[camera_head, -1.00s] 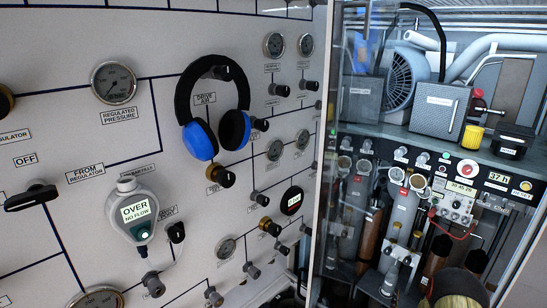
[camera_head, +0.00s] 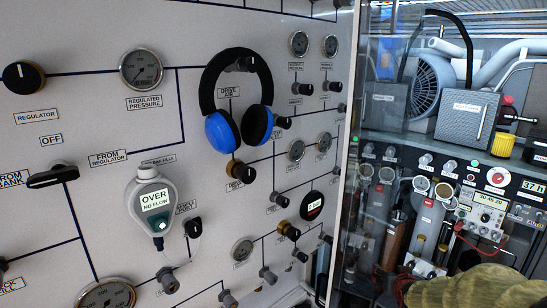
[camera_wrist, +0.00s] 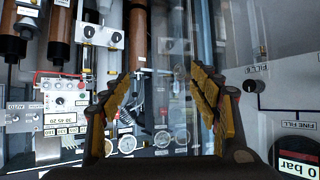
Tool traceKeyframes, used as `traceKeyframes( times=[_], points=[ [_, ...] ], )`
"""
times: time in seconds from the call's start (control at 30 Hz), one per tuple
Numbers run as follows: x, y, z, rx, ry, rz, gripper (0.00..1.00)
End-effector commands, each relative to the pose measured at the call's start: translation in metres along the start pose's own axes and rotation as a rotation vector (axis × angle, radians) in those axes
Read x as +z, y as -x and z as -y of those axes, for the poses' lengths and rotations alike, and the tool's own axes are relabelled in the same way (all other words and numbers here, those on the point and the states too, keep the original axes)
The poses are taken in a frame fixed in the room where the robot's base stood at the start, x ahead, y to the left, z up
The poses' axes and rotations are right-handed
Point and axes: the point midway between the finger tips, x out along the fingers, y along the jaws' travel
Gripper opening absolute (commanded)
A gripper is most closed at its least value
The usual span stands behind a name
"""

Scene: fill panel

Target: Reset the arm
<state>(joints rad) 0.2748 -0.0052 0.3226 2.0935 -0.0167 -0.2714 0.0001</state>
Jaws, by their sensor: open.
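My gripper (camera_wrist: 160,95) shows in the wrist view with its two yellow-padded fingers spread apart and nothing between them. Behind the fingers, a clear pane and the glass-fronted cabinet appear upside down. The fingers look apart from the panel and the cabinet. In the head view I cannot make out the fingers; a blurred tan shape (camera_head: 478,288) at the bottom right edge may be part of my arm.
The white fill panel (camera_head: 95,115) stands at left, with gauges, knobs and blue headphones (camera_head: 222,133) hanging on it. A handheld meter reading "OVER NO FLOW" (camera_head: 154,201) hangs below. The cabinet (camera_head: 473,118) with equipment stands at right.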

Motion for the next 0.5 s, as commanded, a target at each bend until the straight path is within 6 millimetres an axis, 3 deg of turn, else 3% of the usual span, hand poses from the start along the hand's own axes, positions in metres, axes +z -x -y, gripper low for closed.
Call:
traceKeyframes(
  times=[0.27, 0.5],
  points=[
    [0.018, 0.102, 0.046, -0.065, 0.046, 0.142, 0.62],
    [0.067, 0.210, 0.073, -0.124, 0.101, 0.290, 0.62]
  ],
)
